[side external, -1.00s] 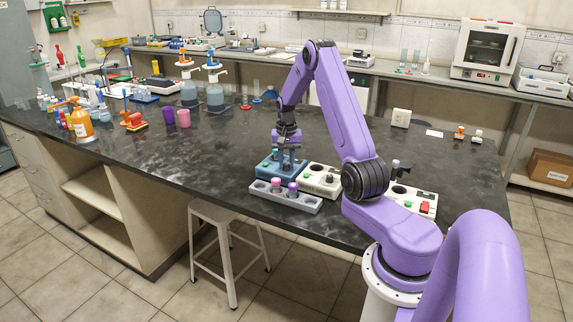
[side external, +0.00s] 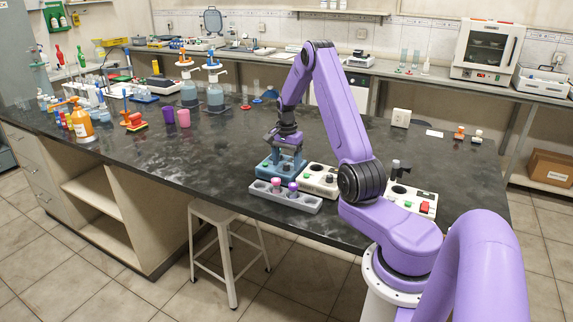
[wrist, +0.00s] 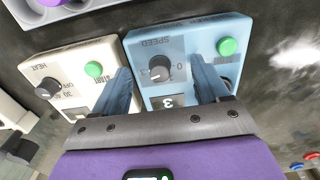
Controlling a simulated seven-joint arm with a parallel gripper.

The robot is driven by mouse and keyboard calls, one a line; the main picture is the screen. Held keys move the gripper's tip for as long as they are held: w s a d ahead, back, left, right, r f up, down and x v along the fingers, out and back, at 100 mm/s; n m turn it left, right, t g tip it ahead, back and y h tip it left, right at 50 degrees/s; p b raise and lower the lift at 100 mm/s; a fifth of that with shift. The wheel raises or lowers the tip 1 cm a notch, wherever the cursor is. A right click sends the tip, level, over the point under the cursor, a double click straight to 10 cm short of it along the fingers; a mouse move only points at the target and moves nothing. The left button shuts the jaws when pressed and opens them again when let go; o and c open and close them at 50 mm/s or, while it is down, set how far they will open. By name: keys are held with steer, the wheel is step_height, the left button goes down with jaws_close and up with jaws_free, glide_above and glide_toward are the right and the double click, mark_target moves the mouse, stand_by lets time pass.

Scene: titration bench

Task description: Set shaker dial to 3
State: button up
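The blue shaker (wrist: 205,30) lies below my gripper in the wrist view, with a black dial (wrist: 159,70) marked SPEED, a green button (wrist: 228,47) and a small dark panel (wrist: 168,102) that appears to read 3. My gripper (wrist: 166,80) is open, its two blue fingers apart on either side of the dial, with no clear contact. The dial's exact pointer setting is too small to tell. In the side view my gripper (side external: 287,158) is low over the blue shaker (side external: 268,168), and the dial is hidden there.
A white HEAT device (wrist: 75,70) stands close beside the shaker; it also shows in the side view (side external: 320,180). A grey rack (side external: 305,204) with pink and purple caps stands in front. Another white device (side external: 427,198) is at the right.

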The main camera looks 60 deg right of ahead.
mark_target(286, 164)
stand_by(0.3)
steer(key=shift+r, duration=3.5)
